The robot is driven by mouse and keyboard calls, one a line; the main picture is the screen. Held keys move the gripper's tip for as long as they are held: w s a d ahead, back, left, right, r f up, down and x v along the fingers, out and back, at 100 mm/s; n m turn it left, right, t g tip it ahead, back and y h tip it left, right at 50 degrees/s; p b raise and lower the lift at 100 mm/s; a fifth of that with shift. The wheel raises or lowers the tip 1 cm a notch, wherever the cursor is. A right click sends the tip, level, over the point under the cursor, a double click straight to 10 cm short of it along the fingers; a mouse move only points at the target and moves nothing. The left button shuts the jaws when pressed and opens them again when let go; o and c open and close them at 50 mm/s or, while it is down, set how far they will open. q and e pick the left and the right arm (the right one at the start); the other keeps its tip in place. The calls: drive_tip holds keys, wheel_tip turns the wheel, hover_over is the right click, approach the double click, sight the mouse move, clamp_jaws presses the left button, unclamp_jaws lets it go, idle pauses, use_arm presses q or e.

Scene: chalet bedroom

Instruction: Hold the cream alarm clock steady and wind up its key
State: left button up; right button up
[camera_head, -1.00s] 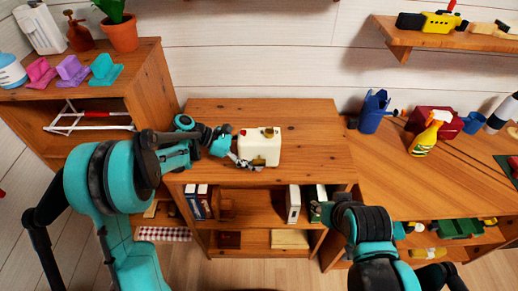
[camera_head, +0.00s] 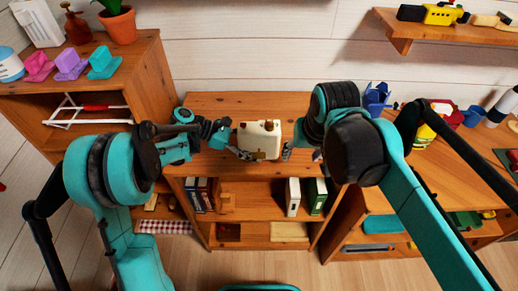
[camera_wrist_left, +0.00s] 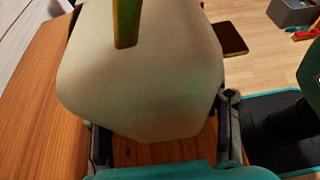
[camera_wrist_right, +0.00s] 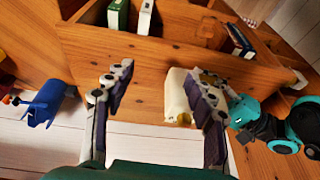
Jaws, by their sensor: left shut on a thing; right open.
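The cream alarm clock (camera_head: 259,137) stands upright near the front edge of the wooden cabinet top. My left gripper (camera_head: 243,154) is shut on it from the left; in the left wrist view the clock (camera_wrist_left: 150,85) fills the space between the fingers. A small brassy part, probably the key (camera_head: 258,155), shows low on its front; its shape is unclear. An olive-yellow strip (camera_wrist_left: 126,22) on the clock shows in the left wrist view. My right gripper (camera_head: 302,153) is open and empty, just right of the clock. In the right wrist view one finger partly covers the clock (camera_wrist_right: 175,92).
The cabinet top (camera_head: 225,105) is clear behind the clock. Books (camera_head: 293,196) stand on the shelf below. A side cabinet with a potted plant (camera_head: 119,28) is at left.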

sight(259, 156)
drive_tip(key=w+a+r+g, duration=0.45)
drive_tip(key=w+a, duration=0.25)
drive_tip(key=a, duration=0.4)
drive_tip(key=shift+t+h, duration=0.3)
drive_tip(key=shift+t, duration=0.05)
drive_tip(key=f, duration=1.1)
drive_tip(key=shift+s+d, duration=0.1)
drive_tip(key=shift+s, duration=0.15)
drive_tip(key=c, duration=1.2)
